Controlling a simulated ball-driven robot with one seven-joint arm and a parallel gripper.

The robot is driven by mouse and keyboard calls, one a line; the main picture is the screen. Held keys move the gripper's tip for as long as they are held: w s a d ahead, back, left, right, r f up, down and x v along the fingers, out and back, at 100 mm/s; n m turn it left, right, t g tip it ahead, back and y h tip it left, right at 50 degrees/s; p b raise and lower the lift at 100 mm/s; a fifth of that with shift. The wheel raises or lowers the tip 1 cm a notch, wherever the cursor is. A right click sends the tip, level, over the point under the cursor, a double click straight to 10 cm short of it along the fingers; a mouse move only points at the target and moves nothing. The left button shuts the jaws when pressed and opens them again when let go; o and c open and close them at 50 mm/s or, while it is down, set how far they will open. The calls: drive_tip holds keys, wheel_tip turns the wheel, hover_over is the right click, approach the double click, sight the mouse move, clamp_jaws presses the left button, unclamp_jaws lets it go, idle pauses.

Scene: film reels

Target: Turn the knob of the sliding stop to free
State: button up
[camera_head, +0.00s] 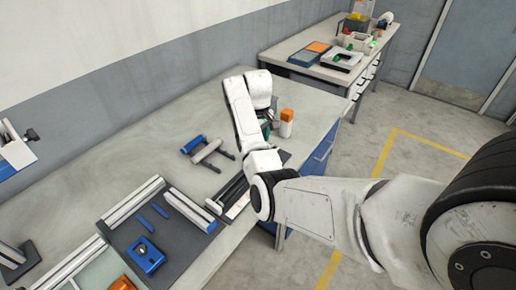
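I cannot tell for certain which part is the sliding stop, and no free or locked setting can be read. A blue block (146,257) with a small round part on top sits on a dark mat (185,247) at the lower left. A dark rail (236,190) with a pale strip lies right of the mat, partly behind my arm. My gripper (267,126) is over the far part of the bench, pointing down beside an orange-capped white bottle (286,123). My arm's last links mostly hide it; its fingers cannot be made out.
Light bars (133,201) and small blue rods (159,209) lie on the mat. A blue-and-grey frame of rollers (207,149) lies between the mat and my gripper. The bench top (150,130) is clear along the wall. Another loaded bench (305,75) stands behind.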

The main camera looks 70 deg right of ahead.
wheel_tip(320, 180, up, 6)
drive_tip(key=shift+f, duration=0.1)
idle(0.7)
